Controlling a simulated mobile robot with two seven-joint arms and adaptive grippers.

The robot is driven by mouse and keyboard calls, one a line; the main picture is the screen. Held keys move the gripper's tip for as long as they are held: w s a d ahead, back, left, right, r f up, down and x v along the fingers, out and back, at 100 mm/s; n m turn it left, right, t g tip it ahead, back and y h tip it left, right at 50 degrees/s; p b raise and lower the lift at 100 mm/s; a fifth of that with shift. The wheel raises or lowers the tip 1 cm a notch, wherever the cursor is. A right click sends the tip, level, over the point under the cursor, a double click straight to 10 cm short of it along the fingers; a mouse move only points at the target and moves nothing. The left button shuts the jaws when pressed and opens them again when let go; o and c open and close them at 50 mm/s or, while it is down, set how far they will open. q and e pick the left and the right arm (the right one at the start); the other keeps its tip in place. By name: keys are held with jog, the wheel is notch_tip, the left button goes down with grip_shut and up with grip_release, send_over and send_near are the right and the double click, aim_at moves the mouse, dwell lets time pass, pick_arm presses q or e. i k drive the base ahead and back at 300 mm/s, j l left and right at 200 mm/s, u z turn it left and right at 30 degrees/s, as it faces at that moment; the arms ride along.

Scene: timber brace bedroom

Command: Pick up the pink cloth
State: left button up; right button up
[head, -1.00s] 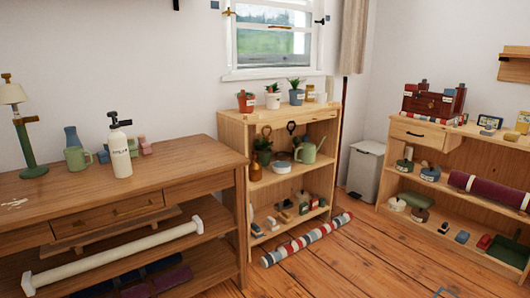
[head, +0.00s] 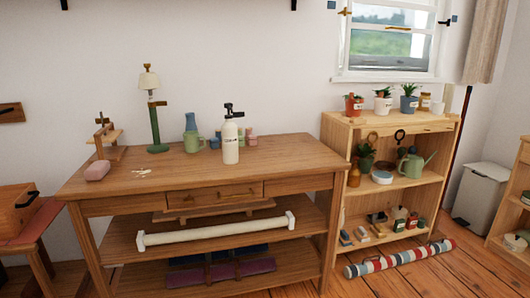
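A small pink item (head: 97,170), rounded and block-like, lies on the left end of the wooden table (head: 205,178). It may be the pink cloth, but it is too small to be sure. It is in front of a small wooden stand (head: 104,136) and left of a pale mark on the tabletop. Neither of my grippers shows in the head view.
A shelf (head: 394,190) with plants stands to the right. A striped roll (head: 400,259) lies on the floor. A wooden box (head: 10,212) is at far left.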

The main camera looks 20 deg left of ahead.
aim_at(97, 171)
jog(key=u, duration=1.75)
jog(key=z, duration=0.3)
jog(key=i+j, duration=0.05)
